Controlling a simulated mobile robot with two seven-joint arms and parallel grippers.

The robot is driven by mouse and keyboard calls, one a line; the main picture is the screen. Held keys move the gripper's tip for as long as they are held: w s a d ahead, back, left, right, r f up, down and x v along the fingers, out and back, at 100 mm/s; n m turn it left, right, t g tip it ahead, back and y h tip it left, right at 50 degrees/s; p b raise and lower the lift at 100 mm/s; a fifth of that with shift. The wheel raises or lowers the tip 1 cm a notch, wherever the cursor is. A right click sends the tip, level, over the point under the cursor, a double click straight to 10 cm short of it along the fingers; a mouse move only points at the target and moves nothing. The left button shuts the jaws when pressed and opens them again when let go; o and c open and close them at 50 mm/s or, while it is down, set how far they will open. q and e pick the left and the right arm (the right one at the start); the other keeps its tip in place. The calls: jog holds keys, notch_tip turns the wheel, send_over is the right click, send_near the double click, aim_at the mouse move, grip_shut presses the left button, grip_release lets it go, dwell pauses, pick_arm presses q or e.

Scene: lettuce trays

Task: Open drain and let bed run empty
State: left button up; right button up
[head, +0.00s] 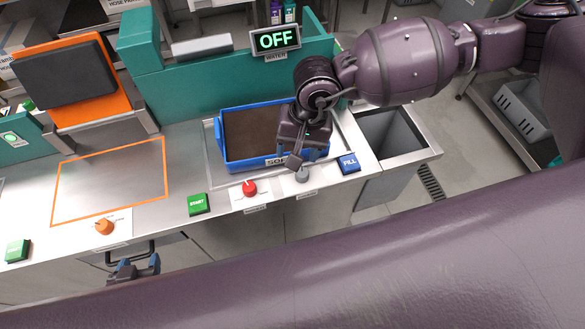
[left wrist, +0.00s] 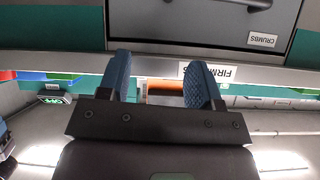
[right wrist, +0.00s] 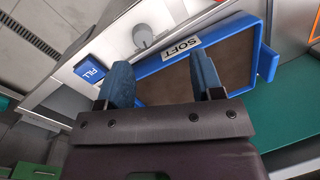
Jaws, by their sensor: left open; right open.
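The bed seems to be the blue tray (head: 226,150) marked SOFT, filled with flat brown material; it also shows in the right wrist view (right wrist: 165,66). At its front are a red knob (head: 249,189), a grey knob (head: 303,175) and a blue FILL button (head: 349,162). Labels under the knobs are unreadable, so I cannot tell which is the drain. My right gripper (head: 307,156) is open over the tray's front right corner, near the grey knob, holding nothing visible. My left gripper (head: 133,266) is open and empty below the counter's front edge, near a dark drawer handle.
A WATER display (head: 275,40) reads OFF behind the tray. Green START buttons (head: 198,204) and an orange knob (head: 104,227) sit left along the counter. An orange-framed panel (head: 105,95) stands behind. An open steel bin (head: 390,135) is at right. My arm crosses the foreground.

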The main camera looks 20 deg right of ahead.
aim_at(303, 172)
jog(key=f+n, duration=0.1)
jog(key=f, duration=0.2)
jog(key=d+f+n+h, duration=0.1)
jog(key=f, duration=0.2)
jog(key=f+n+p, duration=0.1)
jog(key=f, duration=0.2)
jog(key=shift+w+d+f+h, duration=0.25)
jog(key=shift+d+f+h, duration=0.05)
jog(key=shift+d+f, duration=0.05)
jog(key=shift+f, duration=0.6)
jog(key=shift+c, duration=0.2)
